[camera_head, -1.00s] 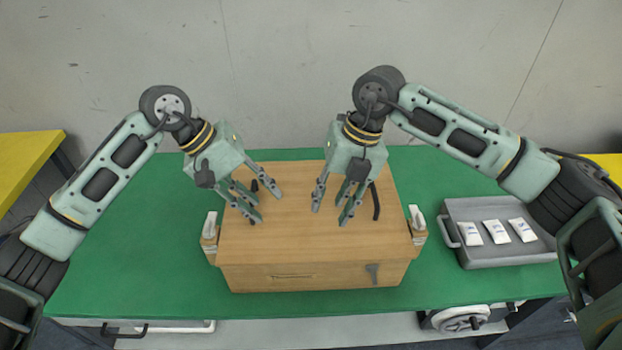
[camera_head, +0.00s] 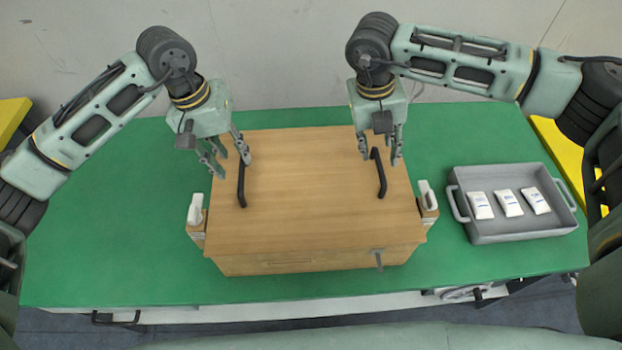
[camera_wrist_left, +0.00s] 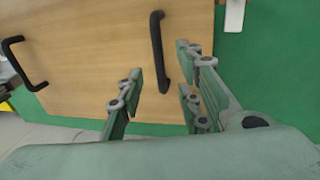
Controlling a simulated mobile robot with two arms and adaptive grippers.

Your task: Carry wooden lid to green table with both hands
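The wooden lid (camera_head: 310,210) lies on top of a wooden box (camera_head: 300,263) on the green table (camera_head: 110,240). It has a black left handle (camera_head: 241,186) and a black right handle (camera_head: 379,173). My left gripper (camera_head: 228,165) is open above the lid's far left edge, close to the upper end of the left handle. In the left wrist view, the left handle (camera_wrist_left: 158,50) lies beyond and between the spread fingers (camera_wrist_left: 160,92), not clasped. My right gripper (camera_head: 380,160) is open above the far end of the right handle, with fingers on either side of it.
A grey tray (camera_head: 525,232) with white packets (camera_head: 508,203) stands on the table at the right. White scanner-like devices sit in holders at the box's left (camera_head: 195,209) and right (camera_head: 427,195). The table's left part is clear.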

